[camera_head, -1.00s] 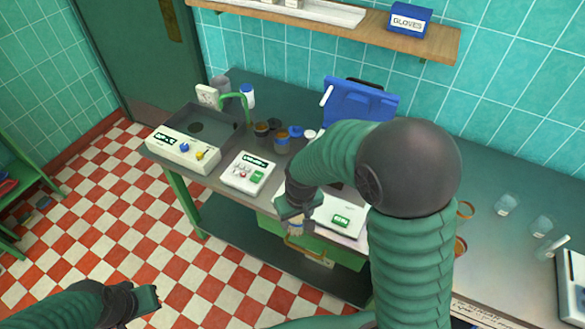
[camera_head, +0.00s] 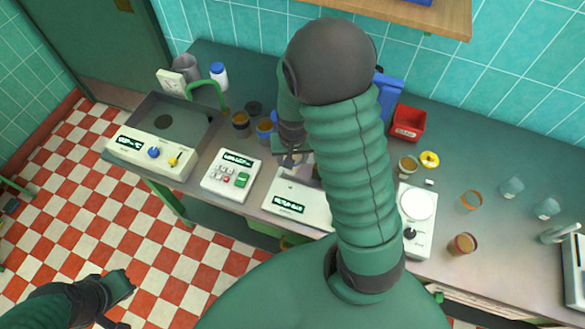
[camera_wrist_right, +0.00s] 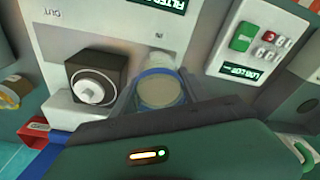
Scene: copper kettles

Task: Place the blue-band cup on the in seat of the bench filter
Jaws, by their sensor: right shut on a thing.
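The bench filter (camera_head: 299,203) is a white box with a dark display, at the bench's front edge. In the right wrist view its top (camera_wrist_right: 105,38) shows OUT and IN labels and a black block with a white knob (camera_wrist_right: 92,87). My right gripper (camera_head: 292,158) is over the filter's back part, shut on the blue-band cup (camera_wrist_right: 158,91), which holds pale brown content. The cup is beside the IN label. A pale round shape (camera_wrist_right: 164,58) shows just past its rim. I cannot tell whether the cup touches the seat. My left gripper (camera_head: 122,300) is over the floor, its jaws unclear.
A keypad unit (camera_head: 230,176) and a bath with knobs (camera_head: 150,155) stand left of the filter. Other cups (camera_head: 265,130) stand behind. A red bin (camera_head: 408,122), a white round-plate device (camera_head: 416,215) and an amber cup (camera_head: 461,244) are on the right.

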